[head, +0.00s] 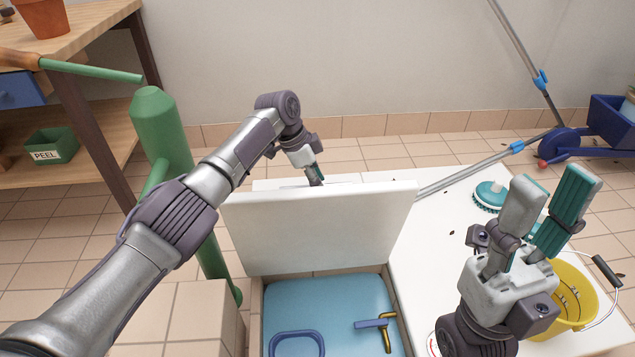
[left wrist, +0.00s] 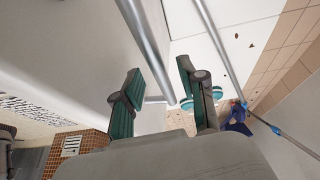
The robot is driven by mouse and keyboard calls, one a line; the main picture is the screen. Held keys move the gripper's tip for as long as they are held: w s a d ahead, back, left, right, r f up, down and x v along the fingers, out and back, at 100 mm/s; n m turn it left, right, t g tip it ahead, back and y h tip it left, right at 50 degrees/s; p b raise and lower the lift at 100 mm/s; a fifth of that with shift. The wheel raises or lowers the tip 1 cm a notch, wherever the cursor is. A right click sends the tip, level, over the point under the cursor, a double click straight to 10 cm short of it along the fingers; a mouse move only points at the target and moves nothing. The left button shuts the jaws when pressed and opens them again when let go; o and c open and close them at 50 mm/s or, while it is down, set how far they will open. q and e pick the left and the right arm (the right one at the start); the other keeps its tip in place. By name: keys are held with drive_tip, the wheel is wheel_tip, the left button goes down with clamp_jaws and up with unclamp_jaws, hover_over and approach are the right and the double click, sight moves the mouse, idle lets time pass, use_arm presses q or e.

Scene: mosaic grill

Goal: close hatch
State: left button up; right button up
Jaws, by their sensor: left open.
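The white hatch lid (head: 320,232) stands raised, nearly upright, at the far edge of an open compartment (head: 330,300) with a blue floor. My left arm reaches over from the left, and my left gripper (head: 315,178) is behind the lid's top edge, partly hidden by it. My right gripper (head: 549,205) is open and empty, over the right side of the white top.
The compartment holds a blue loop (head: 297,343) and a blue-and-yellow tool (head: 373,323). A teal brush (head: 489,195) lies on the white top, with a long pole behind. A yellow bucket (head: 570,295) stands at right. A green post (head: 163,130) stands left.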

use_arm(q)
clamp_jaws()
drive_tip(key=shift+s, duration=0.1)
idle(0.4)
